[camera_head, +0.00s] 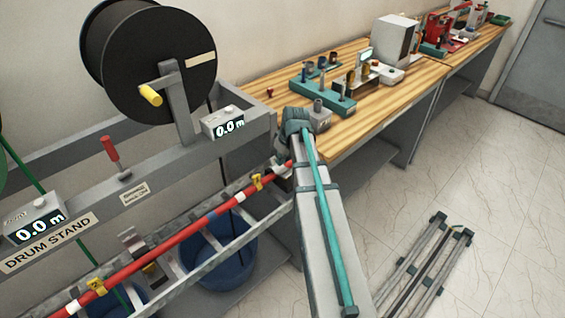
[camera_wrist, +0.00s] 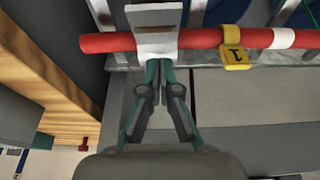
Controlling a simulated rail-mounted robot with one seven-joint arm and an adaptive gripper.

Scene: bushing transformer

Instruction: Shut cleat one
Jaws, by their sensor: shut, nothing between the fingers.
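The red cable (camera_wrist: 105,42) runs along a ladder-like rack and also shows in the head view (camera_head: 195,228). A yellow tag marked 1 (camera_wrist: 235,54) hangs on it; a matching tag (camera_head: 256,182) is near my arm's end in the head view. Left of the tag in the wrist view, a pale grey cleat plate (camera_wrist: 150,18) lies across the cable. I cannot tell whether it is fully closed. My gripper (camera_wrist: 152,66) is shut and empty, its teal fingertips at the plate's lower lip; contact is unclear. My arm hides the fingers in the head view.
Another cleat (camera_head: 131,240) stands raised farther along the rack. The drum stand (camera_head: 165,160) with its black drum (camera_head: 148,60) rises behind it. A wooden bench (camera_head: 350,125) with fixtures is beyond my arm.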

